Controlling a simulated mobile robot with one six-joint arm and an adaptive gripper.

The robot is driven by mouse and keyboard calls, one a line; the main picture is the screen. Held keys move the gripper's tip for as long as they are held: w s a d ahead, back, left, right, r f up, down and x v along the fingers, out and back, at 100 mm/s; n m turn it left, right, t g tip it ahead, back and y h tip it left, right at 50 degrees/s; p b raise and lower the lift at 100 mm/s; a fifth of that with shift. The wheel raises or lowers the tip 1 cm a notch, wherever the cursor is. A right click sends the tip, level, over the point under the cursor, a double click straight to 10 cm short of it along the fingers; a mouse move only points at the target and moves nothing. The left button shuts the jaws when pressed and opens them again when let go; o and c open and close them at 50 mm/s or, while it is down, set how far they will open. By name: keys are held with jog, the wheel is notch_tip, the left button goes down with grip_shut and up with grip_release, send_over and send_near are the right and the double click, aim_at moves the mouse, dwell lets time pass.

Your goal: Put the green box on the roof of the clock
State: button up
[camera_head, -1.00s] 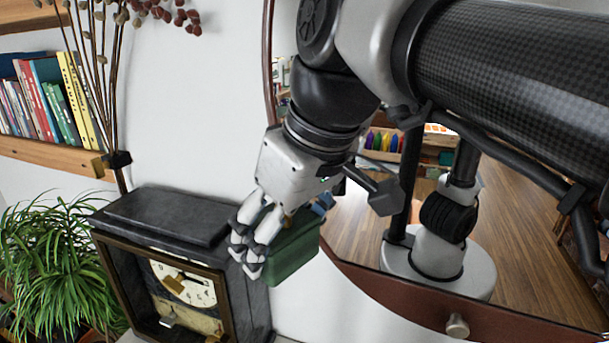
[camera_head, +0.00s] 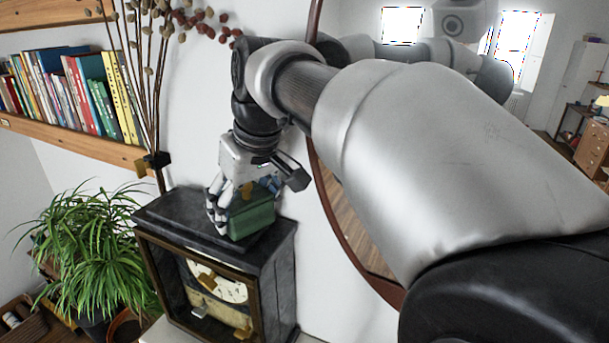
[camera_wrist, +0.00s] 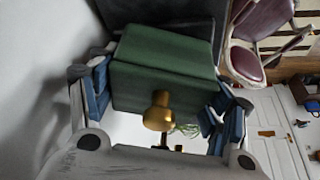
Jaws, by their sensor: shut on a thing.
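The green box (camera_head: 252,218) is held in my gripper (camera_head: 232,208), which points down over the right part of the clock's dark roof (camera_head: 180,217). In the wrist view the green box (camera_wrist: 163,62) sits between the blue finger pads of my gripper (camera_wrist: 160,95), with a brass knob (camera_wrist: 158,112) on its near face. The black clock (camera_head: 284,270) stands upright, with its dial (camera_head: 228,286) behind a framed front. The box's underside is at or just above the roof; I cannot tell whether they touch.
A round mirror (camera_head: 345,224) hangs on the wall right of the clock. A leafy plant (camera_head: 98,240) stands left of it. Dried stems (camera_head: 150,90) rise behind, near a bookshelf (camera_head: 110,148). The roof's left part is bare.

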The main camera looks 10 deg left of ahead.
jog(key=shift+s+d, duration=0.25)
jog(key=o, duration=0.9)
jog(key=shift+w+a+f, duration=0.15)
jog(key=shift+f, duration=0.05)
jog(key=shift+o, duration=0.3)
jog(key=shift+r, duration=0.2)
jog(key=p+v, duration=0.1)
jog(key=v, duration=1.1)
